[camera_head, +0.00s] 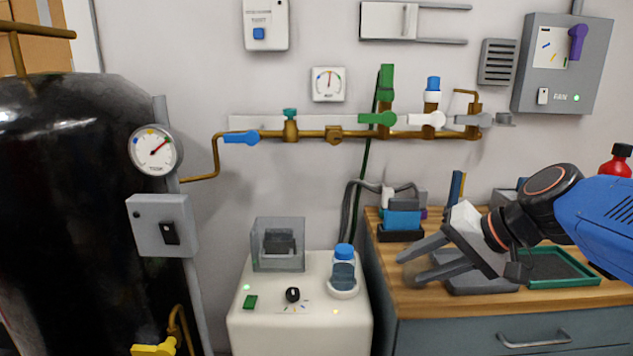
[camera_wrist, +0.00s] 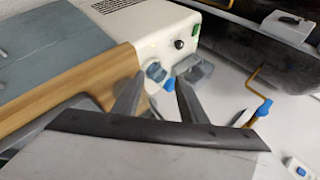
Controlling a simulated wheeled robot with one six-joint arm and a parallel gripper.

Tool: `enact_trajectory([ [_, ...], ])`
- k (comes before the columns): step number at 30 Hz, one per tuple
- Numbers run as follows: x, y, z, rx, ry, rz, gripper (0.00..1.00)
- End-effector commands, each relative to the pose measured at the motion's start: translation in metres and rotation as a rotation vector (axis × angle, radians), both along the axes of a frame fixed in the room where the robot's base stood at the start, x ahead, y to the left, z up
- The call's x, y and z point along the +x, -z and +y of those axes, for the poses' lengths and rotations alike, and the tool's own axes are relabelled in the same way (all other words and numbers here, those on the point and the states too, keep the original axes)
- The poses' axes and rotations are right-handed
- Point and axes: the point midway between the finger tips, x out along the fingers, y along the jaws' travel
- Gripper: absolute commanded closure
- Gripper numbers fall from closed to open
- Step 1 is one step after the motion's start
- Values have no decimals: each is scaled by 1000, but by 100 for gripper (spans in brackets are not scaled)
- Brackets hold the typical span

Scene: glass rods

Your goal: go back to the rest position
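My gripper (camera_head: 420,262) hangs over the left part of the wooden bench top in the head view, with its grey fingers pointing left toward the white machine. The fingers stand apart with nothing visible between them. In the wrist view my gripper (camera_wrist: 155,92) also shows two separate fingers, with the blue-capped bottle (camera_wrist: 156,72) beyond their tips. No held thing shows in either view.
A white machine (camera_head: 262,320) with a blue-capped bottle (camera_head: 343,270) stands left of the bench (camera_head: 420,300). A green-edged tray (camera_head: 590,285) and a red bottle (camera_head: 616,162) are near my arm. Brass pipework with valves (camera_head: 300,134) runs along the wall. A black tank (camera_head: 60,200) stands left.

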Motion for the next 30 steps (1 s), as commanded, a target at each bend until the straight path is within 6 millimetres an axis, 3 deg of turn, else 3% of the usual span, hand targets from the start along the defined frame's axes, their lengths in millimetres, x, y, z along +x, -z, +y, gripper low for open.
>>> enact_trajectory([
  [1, -18, 16, -2, -69, -23, 7, 62],
  [6, -69, 68, -28, -328, -92, 23, 62],
  [12, -110, 109, -66, -594, -164, 9, 62],
  [18, -126, 124, -88, -732, -199, -10, 62],
  [30, -127, 126, -92, -752, -204, -12, 62],
])
